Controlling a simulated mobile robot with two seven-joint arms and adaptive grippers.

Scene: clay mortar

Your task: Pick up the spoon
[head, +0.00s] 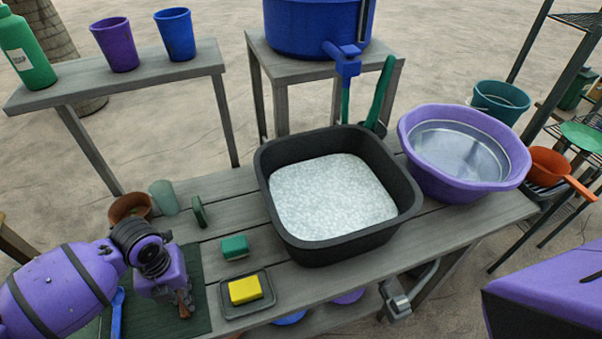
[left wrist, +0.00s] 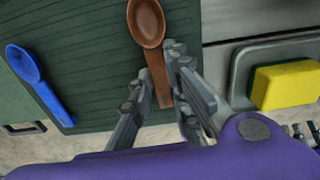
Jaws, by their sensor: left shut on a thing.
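A brown spoon (left wrist: 147,24) is in the left wrist view, over a dark green ribbed mat (left wrist: 90,60). My left gripper (left wrist: 161,72) is shut on its handle, one finger on each side. In the head view, the spoon (head: 184,302) shows only as a small brown piece below my left gripper (head: 180,290). I cannot tell whether the spoon touches the mat. A blue spoon (left wrist: 40,85) lies on the mat to the left, apart from the gripper; it also shows in the head view (head: 117,312). My right gripper is out of view.
A yellow sponge (head: 245,289) sits on a grey tray (head: 262,304) right of the mat. A green sponge (head: 235,247) lies behind it. A black basin (head: 393,215) of suds and a purple bowl (head: 413,160) stand further right. A brown bowl (head: 130,208) is behind my left arm.

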